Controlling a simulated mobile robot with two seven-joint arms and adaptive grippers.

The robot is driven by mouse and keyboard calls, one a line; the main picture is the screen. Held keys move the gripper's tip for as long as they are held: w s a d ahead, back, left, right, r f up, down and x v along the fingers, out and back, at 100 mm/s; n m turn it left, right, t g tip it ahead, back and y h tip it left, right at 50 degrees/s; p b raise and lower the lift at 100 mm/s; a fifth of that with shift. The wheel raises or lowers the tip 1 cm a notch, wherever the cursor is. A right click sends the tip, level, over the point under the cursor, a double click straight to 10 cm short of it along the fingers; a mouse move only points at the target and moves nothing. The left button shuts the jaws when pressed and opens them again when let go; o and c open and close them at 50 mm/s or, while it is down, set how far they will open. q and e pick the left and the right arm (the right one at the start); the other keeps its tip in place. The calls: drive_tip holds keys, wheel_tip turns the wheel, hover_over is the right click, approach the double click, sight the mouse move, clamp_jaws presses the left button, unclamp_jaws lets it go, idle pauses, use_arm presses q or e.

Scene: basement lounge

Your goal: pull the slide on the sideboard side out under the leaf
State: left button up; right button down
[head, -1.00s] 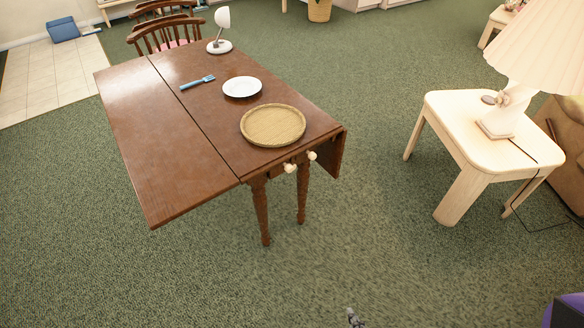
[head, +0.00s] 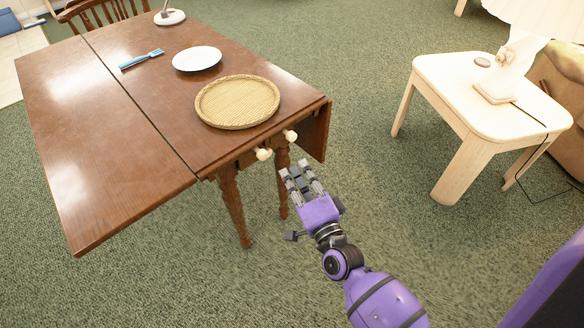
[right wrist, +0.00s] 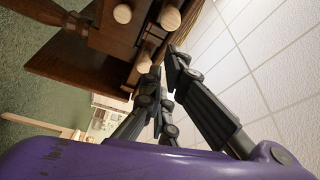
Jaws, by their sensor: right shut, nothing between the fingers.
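A brown drop-leaf table (head: 150,100) stands at the left in the head view. Its left leaf (head: 95,150) is raised level and its right leaf (head: 314,135) hangs down. Two cream knobs, one at the left (head: 263,154) and one at the right (head: 290,135), show on its near end. The right wrist view shows three round knob ends (right wrist: 122,13) (right wrist: 170,17) (right wrist: 143,61) close ahead of the fingers. I cannot tell which knob is the slide's. My right gripper (head: 299,172) is shut and empty, just short of the knobs. My left gripper is out of view.
A round woven tray (head: 237,102), a white plate (head: 197,59) and a blue fork (head: 141,59) lie on the tabletop. A pale side table (head: 480,90) with a lamp stands at the right. Carpet between the tables is clear.

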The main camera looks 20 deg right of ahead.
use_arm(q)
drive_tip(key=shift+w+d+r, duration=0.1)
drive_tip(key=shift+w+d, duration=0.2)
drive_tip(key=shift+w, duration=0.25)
use_arm(e)
drive_tip(key=w, duration=0.8)
drive_tip(key=shift+r, duration=0.2)
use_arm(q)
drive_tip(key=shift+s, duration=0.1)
use_arm(e)
drive_tip(key=shift+a, duration=0.1)
use_arm(q)
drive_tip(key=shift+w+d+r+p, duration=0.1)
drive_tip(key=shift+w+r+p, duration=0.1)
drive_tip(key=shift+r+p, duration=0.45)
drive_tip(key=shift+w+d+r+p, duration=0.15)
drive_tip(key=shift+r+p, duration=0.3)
drive_tip(key=shift+p, duration=0.25)
use_arm(e)
drive_tip(key=s+a, duration=0.5)
drive_tip(key=a, duration=1)
drive_tip(key=shift+s, duration=0.2)
